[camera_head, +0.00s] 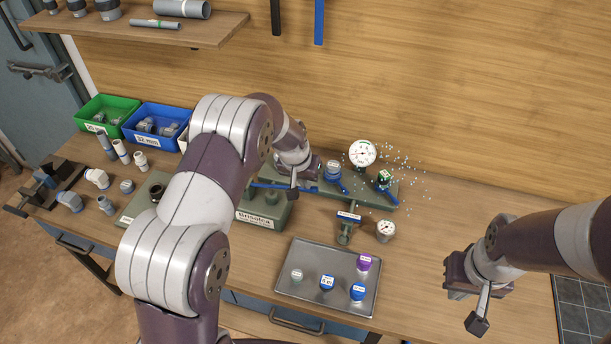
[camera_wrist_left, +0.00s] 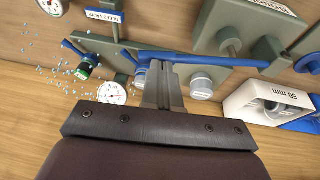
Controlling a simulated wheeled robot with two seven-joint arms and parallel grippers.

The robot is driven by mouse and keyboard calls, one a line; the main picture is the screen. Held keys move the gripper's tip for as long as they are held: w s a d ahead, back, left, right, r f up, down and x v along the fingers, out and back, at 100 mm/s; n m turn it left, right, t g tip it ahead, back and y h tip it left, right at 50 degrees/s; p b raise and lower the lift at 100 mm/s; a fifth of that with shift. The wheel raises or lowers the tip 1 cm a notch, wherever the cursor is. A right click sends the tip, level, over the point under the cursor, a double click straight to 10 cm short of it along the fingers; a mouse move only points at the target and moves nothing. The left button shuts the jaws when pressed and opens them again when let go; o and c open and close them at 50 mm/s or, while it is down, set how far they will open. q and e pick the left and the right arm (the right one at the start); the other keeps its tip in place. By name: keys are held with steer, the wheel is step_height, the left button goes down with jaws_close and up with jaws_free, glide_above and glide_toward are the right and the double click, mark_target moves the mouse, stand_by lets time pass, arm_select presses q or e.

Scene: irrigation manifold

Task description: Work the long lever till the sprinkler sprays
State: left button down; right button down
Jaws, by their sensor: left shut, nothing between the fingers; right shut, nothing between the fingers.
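The long blue lever (camera_head: 268,185) lies low along the green manifold (camera_head: 400,188). It also crosses the upper middle of the left wrist view (camera_wrist_left: 225,59). My left gripper (camera_head: 293,193) is shut and empty, with its fingertips at the lever; I cannot tell whether they touch it. In the left wrist view the closed fingertips (camera_wrist_left: 160,66) overlap the lever. The sprinkler (camera_head: 384,178), a small dark and green head at the manifold's right end, has pale droplets scattered around it. It shows with droplets in the left wrist view (camera_wrist_left: 88,67). My right gripper (camera_head: 478,318) is shut and empty, away from the manifold.
A round gauge (camera_head: 362,153) stands behind the manifold, and a smaller gauge (camera_head: 385,231) is in front. A metal tray (camera_head: 310,255) holds several caps. Green (camera_head: 110,107) and blue (camera_head: 150,112) bins stand at the back left. The bench is clear right of the tray.

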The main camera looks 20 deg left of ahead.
arm_select(q)
steer(key=shift+f, duration=0.3)
step_height(320, 180, down, 7)
steer(key=d+b, duration=0.2)
steer(key=b, duration=0.4)
step_height(320, 180, up, 5)
steer(key=p, duration=0.3)
steer(key=shift+d+r+p, duration=0.1)
steer(key=shift+r+p, duration=0.1)
steer(key=shift+p, duration=0.2)
steer(key=shift+s+d+r+b, duration=0.2)
steer(key=shift+s+r+b, duration=0.2)
steer(key=shift+b, duration=0.5)
steer(key=b, duration=0.2)
glide_toward(316, 191)
steer(key=shift+s+d+r, duration=0.15)
steer(key=shift+d+r, duration=0.1)
steer(key=shift+d, duration=0.3)
steer(key=shift+s+d+r, duration=0.1)
steer(key=shift+d+r, duration=0.1)
steer(key=shift+d, duration=0.3)
